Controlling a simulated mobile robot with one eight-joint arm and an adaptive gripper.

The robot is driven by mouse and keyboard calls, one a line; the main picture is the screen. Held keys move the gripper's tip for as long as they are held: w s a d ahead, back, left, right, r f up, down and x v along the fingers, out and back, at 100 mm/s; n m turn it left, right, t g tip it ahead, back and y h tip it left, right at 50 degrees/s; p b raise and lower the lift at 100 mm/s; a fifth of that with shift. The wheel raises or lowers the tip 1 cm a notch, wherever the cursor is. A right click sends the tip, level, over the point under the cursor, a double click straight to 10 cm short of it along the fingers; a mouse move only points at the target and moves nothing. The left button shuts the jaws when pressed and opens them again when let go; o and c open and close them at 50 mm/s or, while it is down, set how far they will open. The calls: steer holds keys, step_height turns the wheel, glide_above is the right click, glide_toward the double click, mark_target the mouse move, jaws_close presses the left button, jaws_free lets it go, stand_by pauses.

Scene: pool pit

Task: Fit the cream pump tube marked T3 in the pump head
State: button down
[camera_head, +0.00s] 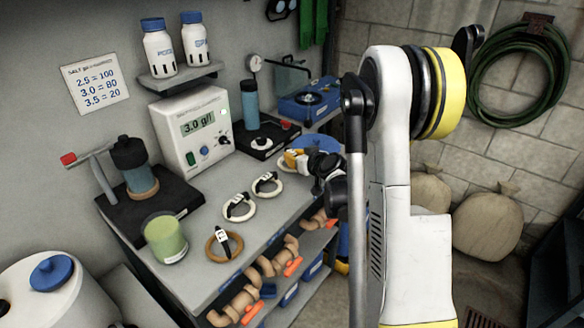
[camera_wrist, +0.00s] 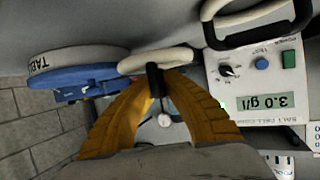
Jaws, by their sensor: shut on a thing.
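My gripper (camera_head: 300,160) is over the far part of the bench, with its yellow fingers closing in from both sides in the wrist view (camera_wrist: 158,85). It is shut on a cream tube (camera_wrist: 150,61) with a black clip (camera_wrist: 153,78); a cream arc of it also shows in the head view (camera_head: 284,165). The held tube's mark cannot be read. Two cream tubes, a nearer one (camera_head: 238,208) and a farther one (camera_head: 267,185), lie on the bench with a tan tube (camera_head: 223,244). I cannot tell for sure which device has the pump head.
A meter reading 3.0 g/l (camera_head: 192,128) stands against the wall. Beyond it are a black-based device (camera_head: 262,143) and a blue box (camera_head: 310,104). A lever stand (camera_head: 150,205) and green jar (camera_head: 166,238) are nearer. Brown pipe fittings (camera_head: 272,264) sit on the shelf below.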

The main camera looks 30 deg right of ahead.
step_height(320, 180, down, 4)
steer(key=shift+r+b, duration=0.2)
steer(key=shift+b, duration=0.55)
steer(key=shift+r, duration=0.15)
steer(key=c, duration=1.6)
jaws_free()
